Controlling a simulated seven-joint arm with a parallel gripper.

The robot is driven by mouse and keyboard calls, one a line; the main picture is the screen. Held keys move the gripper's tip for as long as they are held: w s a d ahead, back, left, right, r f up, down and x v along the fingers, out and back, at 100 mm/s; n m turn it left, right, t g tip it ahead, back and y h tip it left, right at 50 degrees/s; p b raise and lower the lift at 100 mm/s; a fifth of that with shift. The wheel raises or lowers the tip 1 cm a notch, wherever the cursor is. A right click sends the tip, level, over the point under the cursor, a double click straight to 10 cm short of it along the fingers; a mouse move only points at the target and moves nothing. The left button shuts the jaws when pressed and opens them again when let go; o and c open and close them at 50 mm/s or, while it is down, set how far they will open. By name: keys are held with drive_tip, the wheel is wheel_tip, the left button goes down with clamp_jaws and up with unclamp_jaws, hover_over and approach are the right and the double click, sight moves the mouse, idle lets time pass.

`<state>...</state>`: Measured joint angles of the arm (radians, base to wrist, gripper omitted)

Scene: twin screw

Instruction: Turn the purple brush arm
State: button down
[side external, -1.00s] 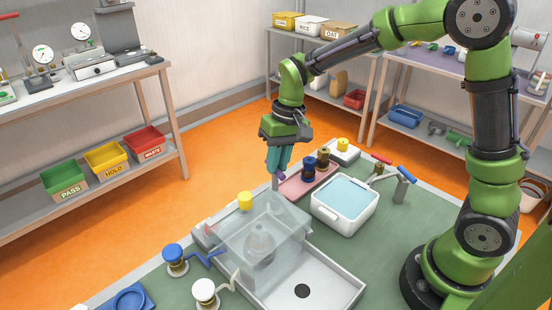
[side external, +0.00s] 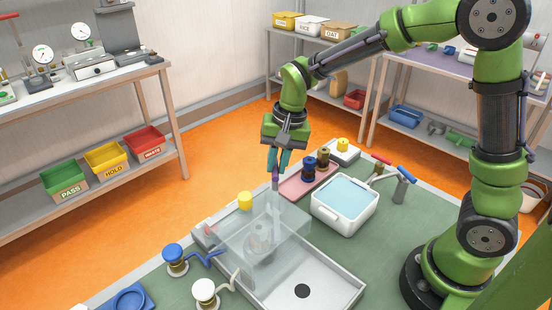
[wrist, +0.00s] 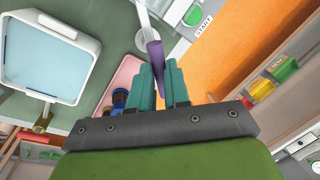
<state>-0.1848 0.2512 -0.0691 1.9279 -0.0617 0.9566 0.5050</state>
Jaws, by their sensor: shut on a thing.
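The purple brush arm (side external: 276,180) stands at the back edge of a clear box-like cover (side external: 262,225). In the wrist view the purple grip (wrist: 155,54) sits between the teal fingertips, on the end of a pale rod. My gripper (side external: 278,163) points down and is shut on the purple grip. The wrist view shows its fingers close on either side (wrist: 160,70). Under the clear cover a grey rounded part is dimly visible. The lower end of the brush arm is hard to make out.
A white tub with blue contents (side external: 345,203) and a pink tray (side external: 296,190) with blue and brown spools stand close to my gripper. A metal tray (side external: 330,285), a blue-capped post (side external: 174,258) and a white-capped post (side external: 205,293) are in front. A yellow knob (side external: 245,200) is at left.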

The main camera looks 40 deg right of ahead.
drive_tip(key=c, duration=1.1)
unclamp_jaws()
wheel_tip(320, 180, up, 17)
drive_tip(key=s+d, duration=0.2)
drive_tip(key=shift+s+d+f, duration=0.15)
drive_tip(key=shift+d, duration=0.05)
drive_tip(key=s+d+f+n+t, duration=0.1)
drive_tip(key=s+f+n+t, duration=0.1)
drive_tip(key=s, duration=0.5)
drive_tip(key=s+f+n+t, duration=0.2)
drive_tip(key=s+f+t, duration=0.1)
drive_tip(key=s, duration=0.4)
drive_tip(key=shift+d+n+t, duration=0.3)
drive_tip(key=shift+d+n, duration=0.05)
drive_tip(key=shift+n, duration=0.05)
